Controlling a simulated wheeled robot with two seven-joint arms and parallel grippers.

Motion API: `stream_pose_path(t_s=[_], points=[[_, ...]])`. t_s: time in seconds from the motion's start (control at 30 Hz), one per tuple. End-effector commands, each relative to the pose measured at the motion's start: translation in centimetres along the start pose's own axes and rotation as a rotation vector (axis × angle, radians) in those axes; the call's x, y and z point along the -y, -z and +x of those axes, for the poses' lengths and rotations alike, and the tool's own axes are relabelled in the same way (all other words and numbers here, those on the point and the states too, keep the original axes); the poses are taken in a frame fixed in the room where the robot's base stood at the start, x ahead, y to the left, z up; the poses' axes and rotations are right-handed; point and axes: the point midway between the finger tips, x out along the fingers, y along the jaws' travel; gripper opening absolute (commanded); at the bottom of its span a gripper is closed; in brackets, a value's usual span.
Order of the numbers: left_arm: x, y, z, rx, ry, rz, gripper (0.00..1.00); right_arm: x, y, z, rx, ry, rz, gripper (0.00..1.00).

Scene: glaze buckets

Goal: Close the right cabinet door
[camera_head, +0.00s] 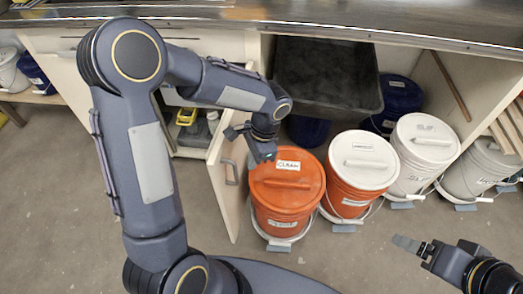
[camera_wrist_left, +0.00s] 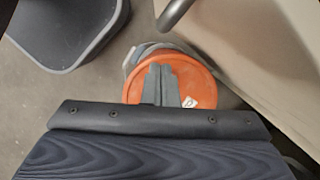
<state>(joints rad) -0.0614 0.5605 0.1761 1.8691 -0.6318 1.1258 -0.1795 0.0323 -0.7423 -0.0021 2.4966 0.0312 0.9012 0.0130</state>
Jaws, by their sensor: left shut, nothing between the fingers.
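The cream cabinet door (camera_head: 230,185) stands open below the counter, jutting out toward me. Its metal handle (camera_head: 230,172) is on the face turned left. My left gripper (camera_head: 265,154) is shut and empty, close to the right side of the door, above an orange bucket. In the left wrist view, my shut fingers (camera_wrist_left: 160,86) show in front of the orange bucket (camera_wrist_left: 200,85). A cream panel, seemingly the door (camera_wrist_left: 262,45), is to their right, with a grey handle-like bar (camera_wrist_left: 174,14). I see no clear contact. My right gripper (camera_head: 410,244) is low at right, over the floor.
A lidded orange bucket (camera_head: 286,190) stands right beside the door, with several more buckets to its right. A dark grey tub (camera_head: 325,72) is under the counter (camera_head: 400,28). The cabinet behind the door holds a yellow item (camera_head: 187,116). The floor left of the door is clear.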

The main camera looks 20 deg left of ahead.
Motion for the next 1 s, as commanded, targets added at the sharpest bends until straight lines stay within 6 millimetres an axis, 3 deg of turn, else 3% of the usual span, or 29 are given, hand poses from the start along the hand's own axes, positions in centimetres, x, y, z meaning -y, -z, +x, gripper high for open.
stream_pose_path(t_s=[0.2,0.77,1.0], points=[[0.0,-2.1,0.4,-0.001,-0.001,0.000,0.00,-0.1,0.0,0.1,-0.001,0.000,0.000,0.80],[0.2,-3.0,0.5,0.000,0.004,0.014,0.00,0.0,0.0,-0.1,-0.001,0.000,0.000,0.80],[1.9,-6.5,1.2,0.002,0.025,0.104,0.00,0.4,0.4,-0.8,-0.001,0.000,0.000,0.80]])
